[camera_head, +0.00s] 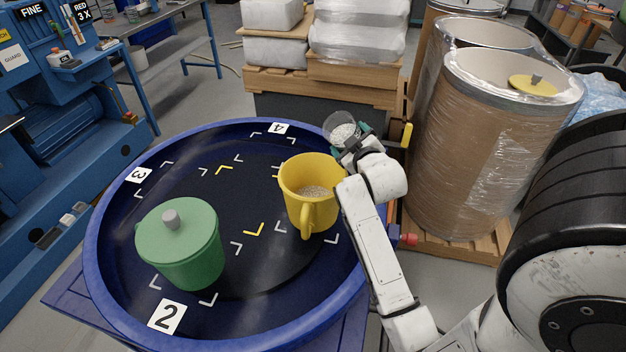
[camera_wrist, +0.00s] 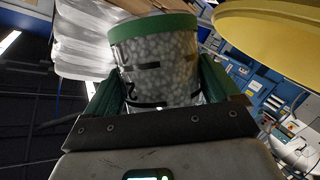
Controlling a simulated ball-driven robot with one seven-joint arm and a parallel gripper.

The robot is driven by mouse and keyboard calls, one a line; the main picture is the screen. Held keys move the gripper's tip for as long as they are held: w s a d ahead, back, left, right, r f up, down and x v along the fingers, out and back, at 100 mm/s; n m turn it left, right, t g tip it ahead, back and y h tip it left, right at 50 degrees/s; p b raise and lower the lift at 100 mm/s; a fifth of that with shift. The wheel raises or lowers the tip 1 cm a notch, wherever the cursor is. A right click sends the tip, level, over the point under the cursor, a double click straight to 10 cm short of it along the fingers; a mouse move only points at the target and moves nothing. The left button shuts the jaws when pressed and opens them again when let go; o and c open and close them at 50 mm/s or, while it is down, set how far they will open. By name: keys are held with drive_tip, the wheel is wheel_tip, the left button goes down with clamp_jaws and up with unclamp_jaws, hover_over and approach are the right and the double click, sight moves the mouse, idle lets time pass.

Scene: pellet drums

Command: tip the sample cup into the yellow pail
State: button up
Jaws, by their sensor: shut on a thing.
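The sample cup (camera_head: 341,131) is clear and holds pale pellets. My gripper (camera_head: 350,142) is shut on it, just beyond and to the right of the yellow pail. In the wrist view the cup (camera_wrist: 155,68) shows a green band, dark marks and pellets, between green fingers. Its tilt is hard to tell. The yellow pail (camera_head: 296,180) stands upright on the round blue table, handle toward the camera, with some pale pellets inside. Part of the pail (camera_wrist: 275,42) shows at the upper right of the wrist view. The cup appears apart from the pail.
A green lidded pot (camera_head: 185,255) stands front left on the blue turntable (camera_head: 105,210), which has numbered marks. Large wrapped drums (camera_head: 470,150) stand on a pallet at right. Wrapped sacks (camera_head: 357,38) are stacked on a pallet behind.

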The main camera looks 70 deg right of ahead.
sight(342, 146)
drive_tip(key=shift+w+a+f+n+h+b, duration=0.15)
drive_tip(key=shift+f+n+h+b, duration=0.5)
drive_tip(key=shift+b, duration=1)
drive_tip(key=shift+r+n, duration=0.25)
drive_tip(key=shift+r, duration=0.2)
drive_tip(key=shift+f+n+h+b, duration=0.25)
drive_tip(key=shift+n+b, duration=0.25)
drive_tip(key=shift+b, duration=0.5)
drive_tip(key=shift+r+n+h+b, duration=0.3)
drive_tip(key=shift+r+n+b, duration=0.2)
drive_tip(key=shift+n, duration=0.2)
drive_tip(key=shift+f+n+h+b, duration=0.25)
drive_tip(key=shift+n+b, duration=0.55)
drive_tip(key=shift+b, duration=0.4)
drive_tip(key=shift+w+a+r+n+t+h+b, duration=0.4)
drive_tip(key=shift+w+a+r+n, duration=0.2)
drive_tip(key=shift+a+n, duration=0.2)
drive_tip(key=shift+w+a+f+n+t+h+b, duration=0.2)
drive_tip(key=shift+f+n+t+h+b, duration=0.1)
drive_tip(key=shift+n+b, duration=0.55)
drive_tip(key=shift+w+a+r+n, duration=0.15)
drive_tip(key=shift+r+n, duration=0.15)
drive_tip(key=shift+n, duration=0.35)
